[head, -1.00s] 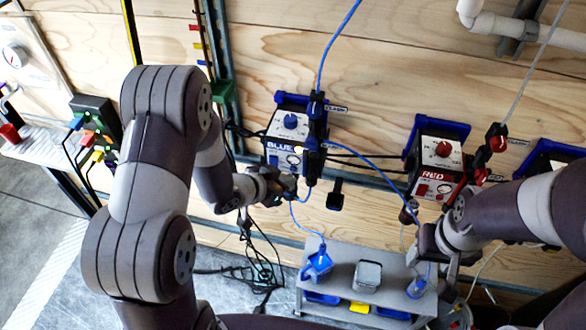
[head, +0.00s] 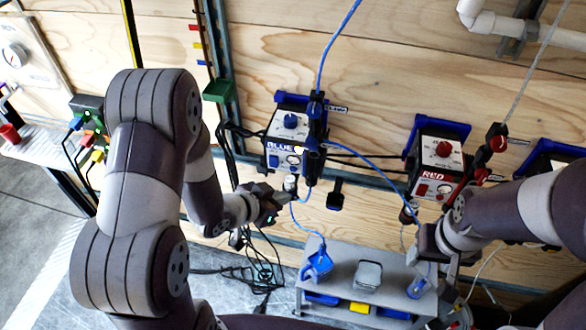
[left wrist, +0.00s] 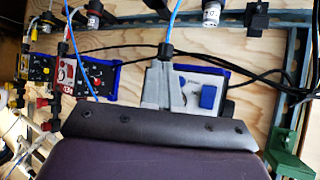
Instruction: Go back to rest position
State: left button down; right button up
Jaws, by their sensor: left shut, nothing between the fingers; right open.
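My left gripper (head: 285,198) is shut and empty, just below the blue box (head: 283,150) labelled BLUE on the wooden wall. A small white cylinder (head: 290,183) hangs under that box, close to the fingertips. In the left wrist view the shut grey fingers (left wrist: 158,82) lie in front of a box with a blue knob (left wrist: 209,97). My right gripper (head: 424,268) is open at the right end of the grey bench, above a blue-and-clear cup (head: 416,288); my arm partly hides it.
The red box (head: 437,160) labelled RED hangs right of the blue one. A grey bench (head: 340,262) below carries a blue funnel-like piece (head: 317,264) and a grey container (head: 368,274). Thin blue tubing and black cables (head: 262,270) hang near my left arm.

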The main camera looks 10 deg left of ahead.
dwell(0.5)
pick_arm(q)
jog(key=s+a+f+n+g+y, duration=0.3)
jog(key=s+a+f+g+y, duration=0.15)
jog(key=s+a, duration=0.2)
jog(key=s+d+r+n+g+y, duration=0.1)
jog(key=s+r+n+g, duration=0.2)
jog(key=r, duration=0.7)
jog(key=shift+s+d+r, duration=0.2)
jog(key=shift+s+r, duration=0.15)
jog(key=shift+s, duration=0.75)
dwell(4.8)
